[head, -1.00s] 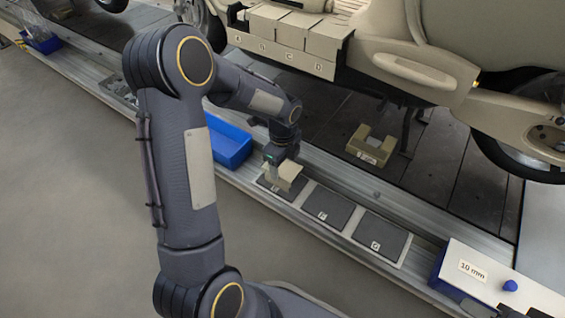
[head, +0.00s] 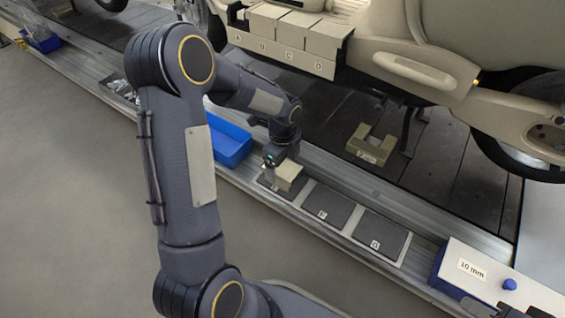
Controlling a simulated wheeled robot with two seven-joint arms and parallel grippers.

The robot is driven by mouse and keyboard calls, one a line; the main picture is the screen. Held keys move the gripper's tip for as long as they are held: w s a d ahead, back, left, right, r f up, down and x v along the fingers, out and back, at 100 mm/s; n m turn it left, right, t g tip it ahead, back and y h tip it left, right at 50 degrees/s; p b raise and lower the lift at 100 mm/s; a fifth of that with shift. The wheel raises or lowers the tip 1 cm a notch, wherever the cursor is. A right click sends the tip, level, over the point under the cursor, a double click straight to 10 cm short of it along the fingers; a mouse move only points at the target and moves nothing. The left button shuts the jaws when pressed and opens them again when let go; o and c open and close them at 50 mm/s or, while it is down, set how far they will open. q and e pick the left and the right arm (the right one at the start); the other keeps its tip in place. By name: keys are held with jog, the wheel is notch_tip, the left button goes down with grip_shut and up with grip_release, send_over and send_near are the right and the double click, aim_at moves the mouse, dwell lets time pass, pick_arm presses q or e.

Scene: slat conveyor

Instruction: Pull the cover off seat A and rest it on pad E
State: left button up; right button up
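My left gripper (head: 274,168) is over pad E at the left end of the pad strip. It appears shut on a small beige cover (head: 288,174), with the fingers at the cover's left side. The cover is at pad E (head: 268,186), which it partly hides. I cannot tell whether its underside touches the pad. Seat A (head: 237,17), at the left end of the labelled row under the vehicle, shows dark and without a beige block.
Beige covers (head: 297,25) stand on the other seats. Pads F (head: 328,206) and G (head: 380,235) are bare. A blue bin (head: 228,142) stands left of pad E. A beige U-shaped block (head: 371,146) lies on the slats. A white-topped box (head: 500,278) is at lower right.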

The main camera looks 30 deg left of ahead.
pick_arm(q)
notch_tip(320, 180, up, 7)
jog(key=p, duration=0.3)
jog(key=shift+r, duration=0.4)
jog(key=shift+r, duration=0.1)
jog(key=s+d+r+n+t+h, duration=0.2)
jog(key=s+r+n+t, duration=0.1)
jog(key=s+r+n, duration=0.65)
jog(key=s+d+r+n+t+h, duration=0.25)
jog(key=s+d+n, duration=0.25)
jog(key=s+n, duration=0.7)
notch_tip(320, 180, up, 32)
jog(key=m+p, duration=0.1)
jog(key=p, duration=3.1)
jog(key=shift+s+d+y, duration=0.15)
jog(key=shift+s+y, duration=0.2)
